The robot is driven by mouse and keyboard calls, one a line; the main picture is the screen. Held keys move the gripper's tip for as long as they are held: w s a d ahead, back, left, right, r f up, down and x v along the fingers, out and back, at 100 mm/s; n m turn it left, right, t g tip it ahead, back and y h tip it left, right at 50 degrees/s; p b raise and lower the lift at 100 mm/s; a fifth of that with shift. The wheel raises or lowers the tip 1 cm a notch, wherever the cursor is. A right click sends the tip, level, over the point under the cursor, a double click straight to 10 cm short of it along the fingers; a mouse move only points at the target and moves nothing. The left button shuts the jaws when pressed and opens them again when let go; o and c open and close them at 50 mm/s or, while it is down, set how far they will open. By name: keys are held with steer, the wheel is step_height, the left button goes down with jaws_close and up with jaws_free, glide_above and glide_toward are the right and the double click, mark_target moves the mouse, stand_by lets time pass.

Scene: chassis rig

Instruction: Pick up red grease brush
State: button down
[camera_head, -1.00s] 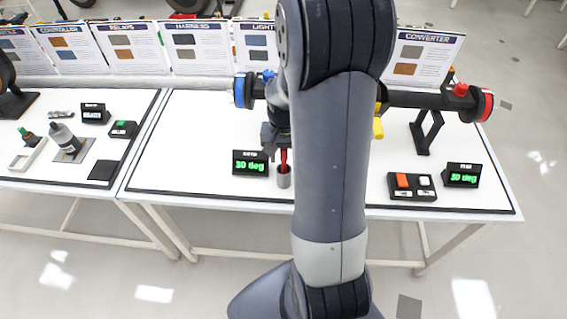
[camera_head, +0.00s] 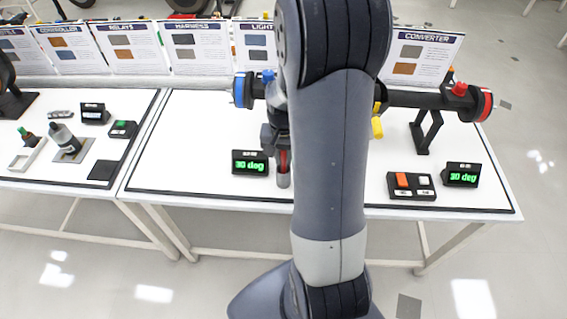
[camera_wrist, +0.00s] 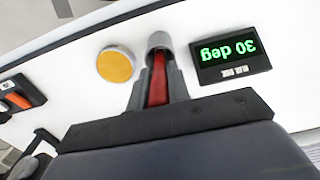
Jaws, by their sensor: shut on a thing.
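The red grease brush (camera_wrist: 158,82) shows in the wrist view between the two fingers of my gripper (camera_wrist: 158,80), which is shut on it. Its far end meets a grey cylindrical cup (camera_wrist: 159,41); I cannot tell how deep it sits in there. In the head view the red brush (camera_head: 283,160) is a small patch at the fingers of my gripper (camera_head: 283,158), just above the grey cup (camera_head: 284,180). My arm hides part of the table beside it.
A display reading 30 deg (camera_head: 250,162) stands close to the left of the cup. A yellow disc (camera_wrist: 116,65) lies near it in the wrist view. A black horizontal tube (camera_head: 420,100) spans behind my arm. A switch box (camera_head: 411,187) and second display (camera_head: 462,175) stand at right.

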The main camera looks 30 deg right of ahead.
steer(key=shift+r, duration=0.1)
step_height(320, 180, up, 10)
steer(key=shift+f, duration=0.1)
stand_by(0.3)
stand_by(0.4)
